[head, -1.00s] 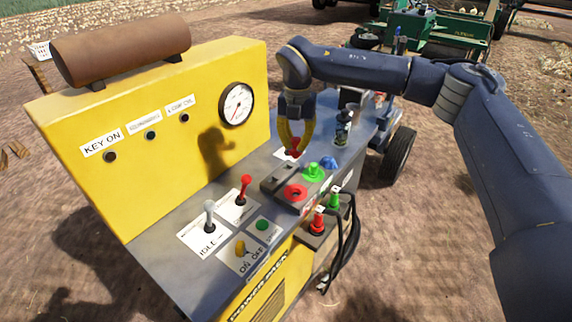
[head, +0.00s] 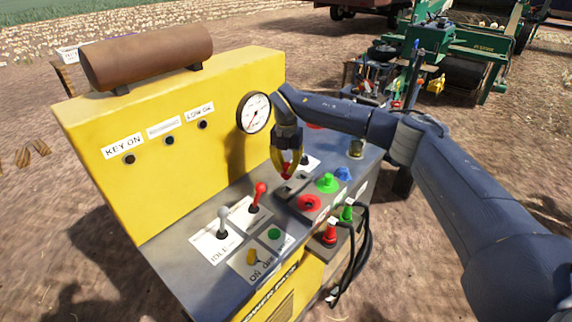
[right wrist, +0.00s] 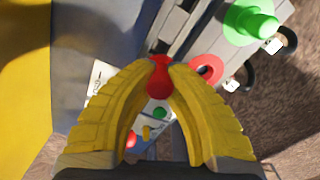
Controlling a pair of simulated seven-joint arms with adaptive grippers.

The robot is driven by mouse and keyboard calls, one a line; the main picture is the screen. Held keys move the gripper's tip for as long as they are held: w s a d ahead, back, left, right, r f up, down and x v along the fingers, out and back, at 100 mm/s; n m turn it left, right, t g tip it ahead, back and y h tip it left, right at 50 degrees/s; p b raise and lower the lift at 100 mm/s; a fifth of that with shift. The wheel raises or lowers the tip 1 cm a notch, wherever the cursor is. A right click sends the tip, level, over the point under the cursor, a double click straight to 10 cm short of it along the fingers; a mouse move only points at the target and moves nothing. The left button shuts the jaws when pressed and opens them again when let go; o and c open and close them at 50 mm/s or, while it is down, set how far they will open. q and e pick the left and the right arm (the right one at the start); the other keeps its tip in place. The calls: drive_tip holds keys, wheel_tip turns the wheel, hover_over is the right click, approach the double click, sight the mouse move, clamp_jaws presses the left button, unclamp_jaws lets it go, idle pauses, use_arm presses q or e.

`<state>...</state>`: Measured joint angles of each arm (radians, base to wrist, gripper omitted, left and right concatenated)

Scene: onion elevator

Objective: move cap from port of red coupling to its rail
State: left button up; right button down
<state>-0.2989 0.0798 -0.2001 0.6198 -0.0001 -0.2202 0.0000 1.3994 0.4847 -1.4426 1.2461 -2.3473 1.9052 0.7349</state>
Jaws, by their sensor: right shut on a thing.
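My right gripper (head: 287,167) is shut on the small red cap (head: 286,172) and holds it over the panel, close to the dark slotted rail (head: 284,192). Whether the cap touches the rail I cannot tell. In the right wrist view the cap (right wrist: 159,77) sits between the yellow fingertips. The red coupling (head: 308,203) is a red ring with an open dark port, right of and below the gripper. It also shows in the right wrist view (right wrist: 208,70), just right of the cap, partly hidden by a finger. My left gripper is not in view.
A green capped coupling (head: 327,183) and a blue one (head: 343,174) stand beyond the red one. Red (head: 330,233) and green (head: 347,211) hose plugs sit at the panel's right edge. A red lever (head: 259,194) and a grey lever (head: 223,219) rise to the left.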

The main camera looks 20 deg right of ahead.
sight(286, 176)
drive_tip(key=shift+f, duration=2.15)
drive_tip(key=shift+f, duration=1.15)
idle(1.5)
idle(0.5)
drive_tip(key=c, duration=0.9)
unclamp_jaws()
drive_tip(key=shift+r, duration=0.1)
drive_tip(key=shift+r, duration=3.4)
